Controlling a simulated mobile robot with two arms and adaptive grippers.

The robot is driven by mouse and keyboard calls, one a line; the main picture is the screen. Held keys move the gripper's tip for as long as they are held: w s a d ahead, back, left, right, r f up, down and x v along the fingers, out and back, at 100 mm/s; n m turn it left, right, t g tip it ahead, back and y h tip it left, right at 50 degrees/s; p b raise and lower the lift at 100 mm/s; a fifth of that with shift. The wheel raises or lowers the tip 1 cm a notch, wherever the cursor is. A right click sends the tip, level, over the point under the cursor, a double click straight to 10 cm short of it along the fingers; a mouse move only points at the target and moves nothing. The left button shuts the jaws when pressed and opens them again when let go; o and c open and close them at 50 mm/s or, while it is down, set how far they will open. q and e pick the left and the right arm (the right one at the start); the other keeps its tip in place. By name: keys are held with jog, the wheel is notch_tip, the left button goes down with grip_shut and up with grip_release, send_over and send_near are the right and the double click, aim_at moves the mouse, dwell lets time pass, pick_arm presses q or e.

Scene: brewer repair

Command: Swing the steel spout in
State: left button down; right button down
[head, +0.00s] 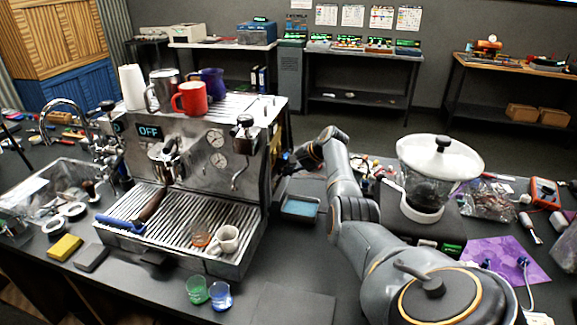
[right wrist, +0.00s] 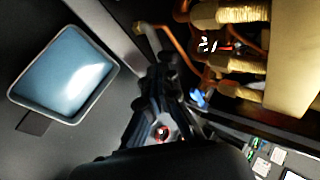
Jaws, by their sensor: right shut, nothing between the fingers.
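The steel espresso machine (head: 200,190) stands on the dark bench with its right side open. A thin bent steel tube (head: 239,172) hangs at the right of its front. In the right wrist view a small curved tube end (right wrist: 140,28) juts from the open side beside copper pipes. I cannot tell which of these is the steel spout. My right gripper (right wrist: 157,78) is shut and empty, at the machine's open right side, just below that tube end in the picture. My left gripper is not in view.
A blue tray (head: 300,207) lies on the bench right of the machine; it also shows in the right wrist view (right wrist: 65,75). A clear-hoppered grinder (head: 436,170) stands further right. Cups (head: 190,98) stand on top of the machine. Green and blue glasses (head: 197,290) stand in front.

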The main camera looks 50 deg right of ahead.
jog(key=shift+s+a+f, duration=0.1)
jog(key=shift+s+a, duration=0.05)
jog(key=shift+a, duration=0.15)
jog(key=shift+f, duration=0.1)
notch_tip(320, 180, up, 10)
jog(key=shift+d+r, duration=0.2)
jog(key=shift+d, duration=0.1)
dwell(0.4)
jog(key=shift+s+a, duration=0.1)
